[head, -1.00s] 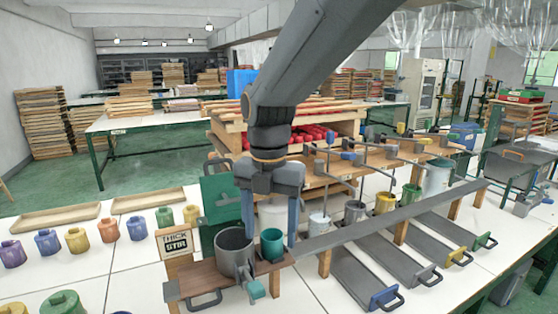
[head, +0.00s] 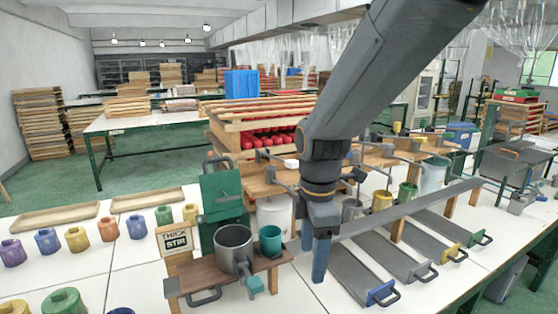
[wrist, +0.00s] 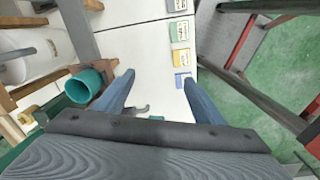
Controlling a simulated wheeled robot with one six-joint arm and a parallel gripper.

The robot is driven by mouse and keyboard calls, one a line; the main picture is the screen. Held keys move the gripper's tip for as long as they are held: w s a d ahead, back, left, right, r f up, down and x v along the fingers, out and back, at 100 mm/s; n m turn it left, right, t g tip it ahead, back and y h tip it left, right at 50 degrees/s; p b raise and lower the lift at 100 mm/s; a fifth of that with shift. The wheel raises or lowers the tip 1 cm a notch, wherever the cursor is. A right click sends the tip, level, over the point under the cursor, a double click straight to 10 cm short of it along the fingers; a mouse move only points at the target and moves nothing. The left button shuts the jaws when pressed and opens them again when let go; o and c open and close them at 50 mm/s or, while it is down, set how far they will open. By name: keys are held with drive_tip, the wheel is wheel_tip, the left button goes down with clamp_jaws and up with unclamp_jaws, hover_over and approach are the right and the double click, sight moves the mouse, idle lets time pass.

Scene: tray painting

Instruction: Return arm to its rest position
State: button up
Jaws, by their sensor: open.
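My gripper (head: 313,262) hangs at the end of my arm, to the right of the small wooden stand (head: 185,285). Its two blue fingers are apart with nothing between them, and the wrist view shows the open gap (wrist: 158,80) over white table. The teal cup (head: 270,242) stands on the stand beside a larger grey mug (head: 233,240). The teal cup also shows at the left in the wrist view (wrist: 85,85), apart from the fingers.
A "THICK STIR" sign (head: 175,241) stands at the stand's left. Grey trays (head: 360,275) lie to the right under a long grey rail (head: 410,213). Several coloured mugs stand on the white table at the left. A wooden rack with red items (head: 268,140) is behind.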

drive_tip(key=s+d+f+m, duration=0.3)
drive_tip(key=d+m, duration=0.3)
drive_tip(key=m, duration=0.4)
drive_tip(key=s+d+f+m, duration=0.4)
drive_tip(key=d+m, duration=0.2)
drive_tip(key=m, duration=0.3)
drive_tip(key=shift+d+m+t, duration=0.25)
drive_tip(key=shift+m+t, duration=0.05)
drive_tip(key=shift+m, duration=0.1)
